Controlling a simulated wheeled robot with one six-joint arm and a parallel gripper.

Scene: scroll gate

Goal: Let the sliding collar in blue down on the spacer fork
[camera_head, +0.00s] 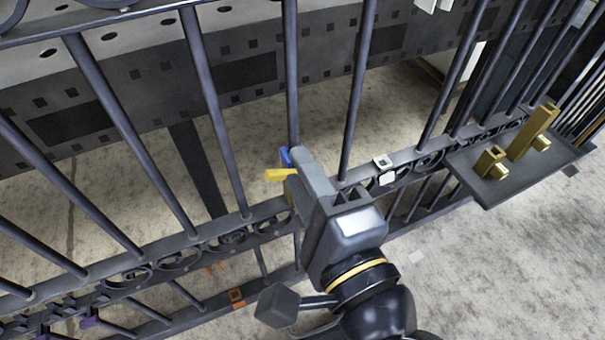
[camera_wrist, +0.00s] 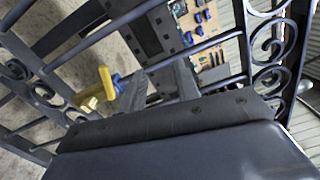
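The blue sliding collar (camera_head: 285,156) shows only in part on an upright gate bar, just left of my gripper (camera_head: 318,168) in the head view. The yellow spacer fork (camera_head: 279,175) sticks out to the left, close below the blue. In the wrist view the yellow fork (camera_wrist: 107,83) stands beside a small blue part of the collar (camera_wrist: 118,81), near a grey finger of mine. My gripper is at the bar, right against this spot. It hides much of the collar, and whether its fingers are closed on anything cannot be made out.
The dark gate (camera_head: 130,148) spans the view with upright bars and scrolls. A small shelf (camera_head: 490,190) with brass blocks is on the right. A white square piece (camera_head: 382,161) sits on the rail right of my gripper. An orange piece (camera_head: 236,296) is low down.

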